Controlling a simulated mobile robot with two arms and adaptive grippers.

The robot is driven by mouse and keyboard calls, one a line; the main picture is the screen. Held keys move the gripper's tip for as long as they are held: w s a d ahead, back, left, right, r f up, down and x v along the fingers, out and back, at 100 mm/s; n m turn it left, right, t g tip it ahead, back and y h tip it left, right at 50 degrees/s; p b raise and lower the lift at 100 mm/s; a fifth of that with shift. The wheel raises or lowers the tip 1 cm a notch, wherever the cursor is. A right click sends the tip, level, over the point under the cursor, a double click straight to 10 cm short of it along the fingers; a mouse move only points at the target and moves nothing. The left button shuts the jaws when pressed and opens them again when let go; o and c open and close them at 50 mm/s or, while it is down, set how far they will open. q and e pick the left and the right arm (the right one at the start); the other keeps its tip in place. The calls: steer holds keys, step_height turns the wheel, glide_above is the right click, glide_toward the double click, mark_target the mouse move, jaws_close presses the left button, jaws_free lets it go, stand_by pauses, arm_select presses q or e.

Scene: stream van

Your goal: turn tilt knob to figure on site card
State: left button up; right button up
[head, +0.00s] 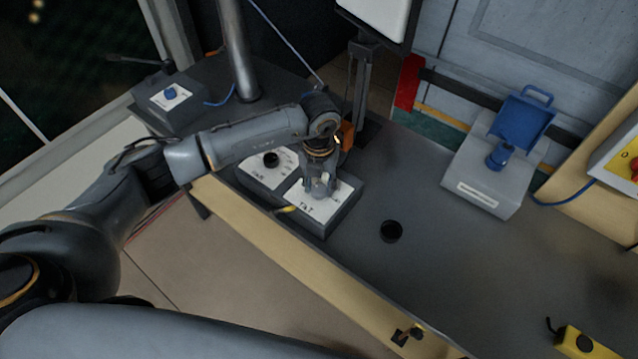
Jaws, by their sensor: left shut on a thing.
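The tilt control box (335,213) stands on the grey bench, its white plate lettered in what looks like "TILT". My left gripper (320,190) comes down on this plate from above, shut on the tilt knob, which its fingers hide. The knob's pointer and the scale figures cannot be read. A second dial plate (256,172) with a black knob (271,160) sits just left of it. I cannot make out a site card in this view. My right gripper is not in view.
A black round cap (391,231) lies on the bench right of the box. A grey box with a raised blue cover (525,121) stands at the back right. A yellow and black device (585,344) is at lower right. The middle of the bench (440,270) is clear.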

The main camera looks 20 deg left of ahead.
mark_target(319, 188)
arm_select(q)
steer(key=o, duration=1.2)
steer(key=shift+c, duration=0.2)
step_height(319, 188, up, 12)
